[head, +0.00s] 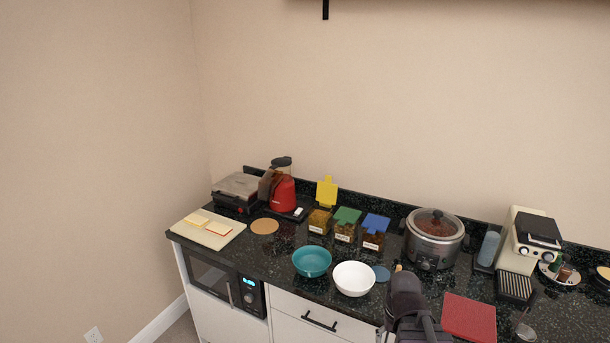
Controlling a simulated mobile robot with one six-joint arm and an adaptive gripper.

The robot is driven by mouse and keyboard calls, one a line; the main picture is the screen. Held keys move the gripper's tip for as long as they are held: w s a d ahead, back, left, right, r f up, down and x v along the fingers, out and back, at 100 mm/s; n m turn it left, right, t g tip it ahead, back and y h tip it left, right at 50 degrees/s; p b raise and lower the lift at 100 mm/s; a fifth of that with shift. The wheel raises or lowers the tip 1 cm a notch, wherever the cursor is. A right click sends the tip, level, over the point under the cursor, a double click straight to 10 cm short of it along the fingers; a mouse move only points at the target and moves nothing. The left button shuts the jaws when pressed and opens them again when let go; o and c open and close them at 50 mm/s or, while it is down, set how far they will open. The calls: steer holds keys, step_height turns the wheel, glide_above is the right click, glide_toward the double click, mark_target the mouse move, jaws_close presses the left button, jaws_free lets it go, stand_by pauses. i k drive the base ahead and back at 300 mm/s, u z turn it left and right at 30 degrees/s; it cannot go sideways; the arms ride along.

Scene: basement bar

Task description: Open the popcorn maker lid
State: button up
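The red appliance with a dark lid (281,161) on top appears to be the popcorn maker (284,195). It stands upright on a dark base near the back left of the counter, against the wall. Its lid looks closed, and a see-through section shows just below it. A brown part sits against its left side. Part of my dark arm shows at the bottom right of centre, far from the popcorn maker. No gripper fingers can be made out.
The black speckled counter (277,238) also holds a grill press (238,188), three lidded jars, the yellow one open (327,191), a teal bowl (312,261), a white bowl (354,278), a slow cooker (435,240) and a coffee machine (520,240). A cork disc (265,226) lies before the popcorn maker.

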mark_target(285, 161)
steer(key=u, duration=1.1)
steer(key=i, duration=1.2)
steer(key=z, duration=0.65)
